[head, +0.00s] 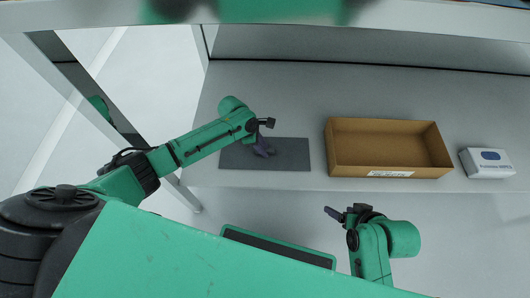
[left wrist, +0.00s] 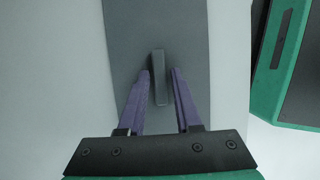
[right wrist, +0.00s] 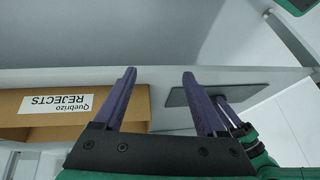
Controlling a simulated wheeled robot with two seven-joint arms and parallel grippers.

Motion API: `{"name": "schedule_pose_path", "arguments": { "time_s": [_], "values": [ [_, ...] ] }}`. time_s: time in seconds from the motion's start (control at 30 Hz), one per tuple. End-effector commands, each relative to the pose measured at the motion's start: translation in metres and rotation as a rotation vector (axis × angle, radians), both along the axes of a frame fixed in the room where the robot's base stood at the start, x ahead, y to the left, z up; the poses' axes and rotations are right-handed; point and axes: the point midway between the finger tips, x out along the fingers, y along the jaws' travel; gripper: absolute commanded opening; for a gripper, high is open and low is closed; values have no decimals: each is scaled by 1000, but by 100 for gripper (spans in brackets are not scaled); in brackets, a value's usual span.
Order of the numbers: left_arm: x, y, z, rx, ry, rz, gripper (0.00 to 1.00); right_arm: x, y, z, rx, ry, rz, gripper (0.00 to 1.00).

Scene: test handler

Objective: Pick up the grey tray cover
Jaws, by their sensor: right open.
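The grey tray cover (head: 295,155) is a flat dark plate lying on the shelf, left of the cardboard box. In the left wrist view the cover (left wrist: 190,30) has a narrow upright handle (left wrist: 159,75) in its middle. My left gripper (head: 264,151) is over the cover; in its wrist view the fingers (left wrist: 161,75) stand on either side of the handle, with a visible gap at least on the right. My right gripper (head: 342,211) is open and empty in front of the shelf. The cover (right wrist: 180,97) also shows in the right wrist view, partly hidden by a right finger.
An open cardboard box (head: 390,171) with a label stands right of the cover; its label reads "REJECTS" in the right wrist view (right wrist: 55,103). A small white box (head: 487,163) lies farther right. The shelf (head: 300,95) behind the cover is bare.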

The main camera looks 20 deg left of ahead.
Motion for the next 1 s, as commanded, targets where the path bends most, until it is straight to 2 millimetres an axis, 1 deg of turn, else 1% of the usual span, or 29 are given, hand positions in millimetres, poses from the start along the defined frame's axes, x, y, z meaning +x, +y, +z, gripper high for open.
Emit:
{"name": "schedule_pose_path", "arguments": {
  "time_s": [0.03,0.07,0.47,0.57,0.67,0.77,0.8,0.87,0.9,0.97,1.0],
  "values": [
    [0,0,0,0,0,0,9,0,0,0,0,0,0,74],
    [0,0,0,0,0,0,0,0,0,0,0,0,0,74],
    [0,0,3,0,0,0,0,-2,-1,1,-5,9,1,74],
    [0,0,9,-1,-1,1,0,-3,-8,9,-26,34,-5,74],
    [0,0,19,0,0,0,0,-10,-19,19,-58,84,-13,74],
    [0,1,33,0,-1,1,0,-21,-35,33,-102,162,-28,74],
    [0,0,48,-1,-2,1,0,-27,-43,40,-129,207,-40,74],
    [0,0,68,0,-3,-1,0,-38,-56,47,-165,281,-60,74],
    [0,0,74,-1,-3,0,0,-38,-58,34,-173,296,-62,74],
    [0,0,87,-1,-1,0,0,-35,-58,16,-177,300,-66,74],
    [0,0,97,-1,-2,1,0,-34,-59,5,-180,303,-69,74]
  ]
}}
